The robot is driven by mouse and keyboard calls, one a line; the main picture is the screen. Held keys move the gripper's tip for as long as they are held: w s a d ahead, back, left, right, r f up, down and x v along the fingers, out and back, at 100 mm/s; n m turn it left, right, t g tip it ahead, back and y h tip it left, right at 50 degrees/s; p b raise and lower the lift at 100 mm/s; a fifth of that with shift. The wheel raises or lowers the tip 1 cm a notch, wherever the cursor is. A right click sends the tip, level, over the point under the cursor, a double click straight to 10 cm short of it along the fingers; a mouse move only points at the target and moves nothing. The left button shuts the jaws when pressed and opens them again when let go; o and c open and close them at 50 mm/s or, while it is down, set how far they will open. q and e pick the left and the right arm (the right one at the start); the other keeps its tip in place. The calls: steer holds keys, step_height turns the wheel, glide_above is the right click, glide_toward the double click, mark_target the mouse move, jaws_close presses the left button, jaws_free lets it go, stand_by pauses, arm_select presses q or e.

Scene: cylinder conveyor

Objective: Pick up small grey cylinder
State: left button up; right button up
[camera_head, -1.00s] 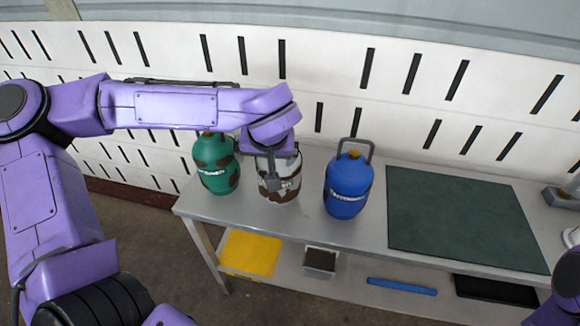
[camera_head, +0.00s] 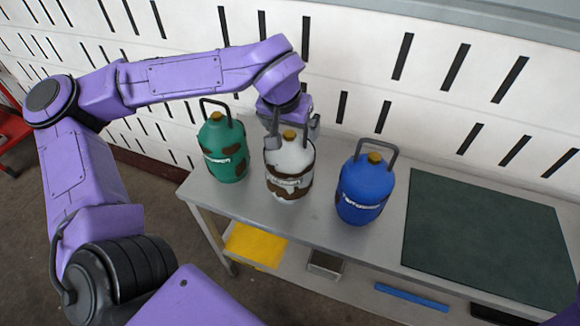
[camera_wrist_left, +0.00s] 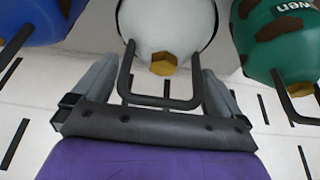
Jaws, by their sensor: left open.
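The small grey cylinder (camera_head: 290,168) is pale grey with brown rust patches and a brass cap. It stands upright on the metal table, between the green cylinder and the blue cylinder. My left gripper (camera_head: 293,134) is open at the top of it, by its handle. In the left wrist view, the grey cylinder (camera_wrist_left: 170,25) is at the top centre, with its dark handle (camera_wrist_left: 163,102) between the two spread fingers of my left gripper (camera_wrist_left: 160,85). I cannot tell whether the fingers touch the handle. My right gripper is out of view.
A green cylinder (camera_head: 224,150) stands close on the left and a blue cylinder (camera_head: 364,190) on the right. A dark green mat (camera_head: 487,235) covers the right of the metal table (camera_head: 325,232). The slotted white wall (camera_head: 400,110) is close behind. The lower shelf holds a yellow cloth (camera_head: 255,245).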

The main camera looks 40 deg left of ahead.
arm_select(q)
steer(key=shift+f, duration=0.25)
steer(key=c, duration=1.5)
steer(key=shift+w+a+r, duration=0.1)
steer(key=shift+w, duration=0.05)
steer(key=shift+c, duration=1.4)
